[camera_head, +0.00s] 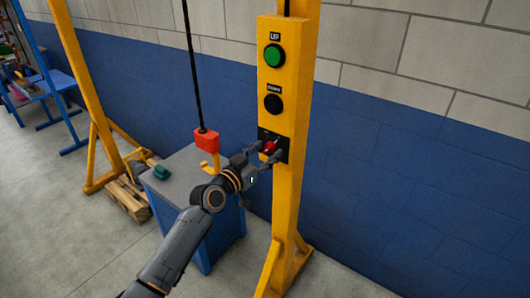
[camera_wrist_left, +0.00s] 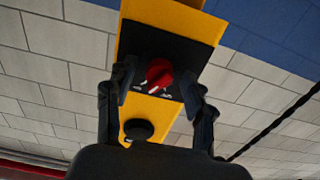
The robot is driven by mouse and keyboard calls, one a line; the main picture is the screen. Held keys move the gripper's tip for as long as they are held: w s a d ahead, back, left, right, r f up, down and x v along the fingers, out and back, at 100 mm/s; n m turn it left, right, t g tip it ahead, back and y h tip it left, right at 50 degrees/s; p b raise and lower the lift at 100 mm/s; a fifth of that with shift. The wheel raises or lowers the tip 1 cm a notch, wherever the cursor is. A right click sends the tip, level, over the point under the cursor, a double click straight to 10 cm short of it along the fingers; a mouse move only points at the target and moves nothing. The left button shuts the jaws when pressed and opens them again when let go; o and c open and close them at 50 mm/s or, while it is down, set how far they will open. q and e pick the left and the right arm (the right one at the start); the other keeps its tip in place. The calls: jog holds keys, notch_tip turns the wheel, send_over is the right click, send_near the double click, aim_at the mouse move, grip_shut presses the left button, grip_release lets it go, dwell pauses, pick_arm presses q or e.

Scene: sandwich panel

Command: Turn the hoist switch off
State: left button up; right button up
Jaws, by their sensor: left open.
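The hoist switch is a red rotary knob (camera_head: 269,148) on a black plate (camera_head: 283,147), mounted low on the yellow post panel. In the left wrist view the red knob (camera_wrist_left: 159,73) sits on its black plate (camera_wrist_left: 191,47) with white markings beside it. My left gripper (camera_head: 268,154) is open at the switch, with one finger on each side of the knob. In the left wrist view the fingers (camera_wrist_left: 158,82) stand apart with gaps to the knob. Whether a fingertip touches the plate I cannot tell. My right gripper is not in view.
Above the switch are a green button (camera_head: 274,55) and a black button (camera_head: 273,103) on the yellow post (camera_head: 290,190). A red hoist block with hook (camera_head: 207,141) hangs by a cable over a grey-topped blue cabinet (camera_head: 188,167), left of the post. A green object (camera_head: 161,172) lies on the cabinet.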

pick_arm(q)
grip_shut()
jog(key=shift+n, duration=0.4)
jog(key=n, duration=1.1)
dwell(0.7)
grip_release()
